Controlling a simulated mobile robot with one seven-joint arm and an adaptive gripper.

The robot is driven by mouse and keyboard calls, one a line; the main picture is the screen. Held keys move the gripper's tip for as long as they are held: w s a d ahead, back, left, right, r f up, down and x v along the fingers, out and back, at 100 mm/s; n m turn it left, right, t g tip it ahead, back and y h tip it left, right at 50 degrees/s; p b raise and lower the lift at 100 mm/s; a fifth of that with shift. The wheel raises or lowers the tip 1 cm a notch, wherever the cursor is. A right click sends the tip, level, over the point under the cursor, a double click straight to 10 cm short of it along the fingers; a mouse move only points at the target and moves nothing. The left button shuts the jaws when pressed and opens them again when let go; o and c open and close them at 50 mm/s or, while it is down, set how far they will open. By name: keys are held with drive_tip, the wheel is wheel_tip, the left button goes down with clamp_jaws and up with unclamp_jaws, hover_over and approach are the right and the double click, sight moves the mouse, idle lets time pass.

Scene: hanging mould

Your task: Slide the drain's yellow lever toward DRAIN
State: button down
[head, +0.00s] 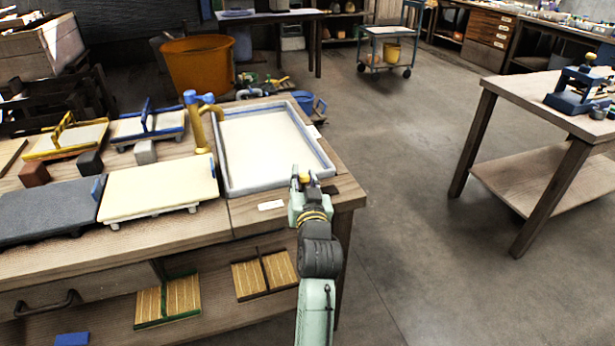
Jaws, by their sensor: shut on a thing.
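My gripper (303,182) is at the near right corner of the shallow vat (228,187) on the workbench. Its fingers are shut on a small yellow piece, the drain's lever (305,177), of which only a little shows between the fingertips. The drain body and the lever's track are hidden by my gripper and wrist. A white label (270,205) lies on the bench just left of my gripper, and another pale label (313,131) is by the vat's right edge. The writing on both is too small to read.
A cream board (157,188), a dark grey board (45,210) and framed moulds (66,138) cover the left bench. Open floor (410,200) lies to the right, before another table (560,105).

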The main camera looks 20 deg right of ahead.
drive_tip(key=shift+a, duration=0.3)
drive_tip(key=c, duration=1.3)
unclamp_jaws()
drive_tip(key=shift+s, duration=0.4)
drive_tip(key=s+a, duration=0.1)
drive_tip(key=s, duration=0.5)
drive_tip(key=shift+s, duration=0.3)
